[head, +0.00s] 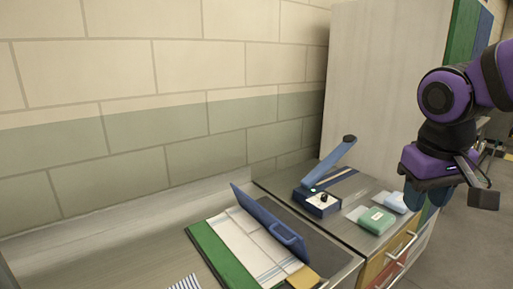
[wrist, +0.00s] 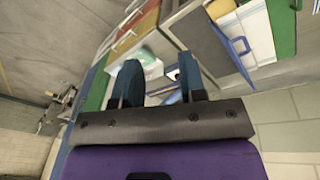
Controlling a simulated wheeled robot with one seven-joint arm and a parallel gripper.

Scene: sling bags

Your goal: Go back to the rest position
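My gripper (head: 427,197) hangs from the purple arm at the right of the head view, raised above and beside the counter's right end. In the wrist view its two blue fingers (wrist: 159,75) stand apart with nothing visible between them, so it is open and empty. Neither view shows it touching anything.
A blue case (head: 320,203) with a raised arm stands on the counter. A green pack (head: 376,220) and a pale blue one (head: 394,202) lie near the gripper. A blue handled panel (head: 268,222) stands tilted by a striped cloth (head: 240,238). A tall pale cabinet (head: 375,80) stands behind.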

